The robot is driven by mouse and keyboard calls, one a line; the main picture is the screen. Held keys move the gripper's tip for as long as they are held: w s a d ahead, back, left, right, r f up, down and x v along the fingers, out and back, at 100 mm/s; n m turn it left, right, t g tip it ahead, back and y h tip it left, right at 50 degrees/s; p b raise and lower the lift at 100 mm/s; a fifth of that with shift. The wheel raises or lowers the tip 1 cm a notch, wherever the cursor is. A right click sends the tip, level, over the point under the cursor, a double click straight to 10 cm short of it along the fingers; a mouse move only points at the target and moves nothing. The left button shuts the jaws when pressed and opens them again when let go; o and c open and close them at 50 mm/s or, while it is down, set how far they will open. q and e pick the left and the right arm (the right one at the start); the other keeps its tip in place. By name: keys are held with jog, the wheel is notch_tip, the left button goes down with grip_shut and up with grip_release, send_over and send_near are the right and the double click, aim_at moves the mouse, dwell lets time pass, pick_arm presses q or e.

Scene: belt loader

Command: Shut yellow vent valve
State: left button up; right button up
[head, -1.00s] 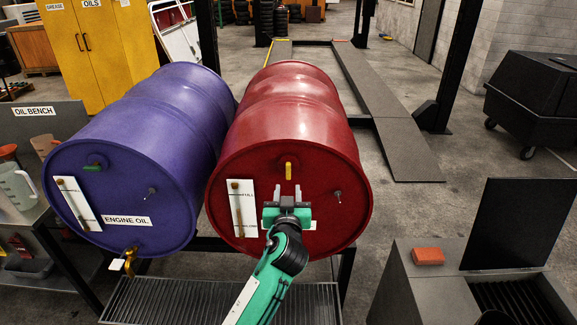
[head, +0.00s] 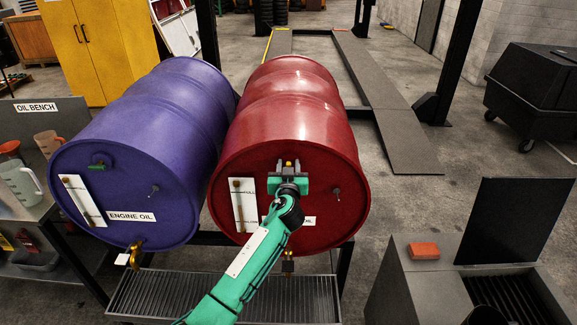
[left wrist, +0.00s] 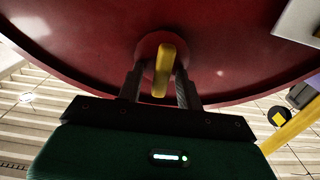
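The yellow vent valve (head: 288,163) sits high on the front face of the red drum (head: 290,120). In the head view my left gripper mostly hides it. In the left wrist view its yellow lever (left wrist: 163,70) points nearly up and down on a round red boss. My left gripper (head: 288,168) is at the drum face, one finger on each side of the lever. In the left wrist view the fingers (left wrist: 159,88) stand apart, with a visible gap on the lever's left side. Contact on its right side is unclear. My right gripper is not in view.
A purple drum (head: 140,150) with a green valve (head: 98,163) and brass tap (head: 133,255) lies to the left. A grated tray (head: 225,297) is below. A grey bin with an orange block (head: 424,250) stands at the right. Floor between bin and drums is open.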

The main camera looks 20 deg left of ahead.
pick_arm(q)
grip_shut()
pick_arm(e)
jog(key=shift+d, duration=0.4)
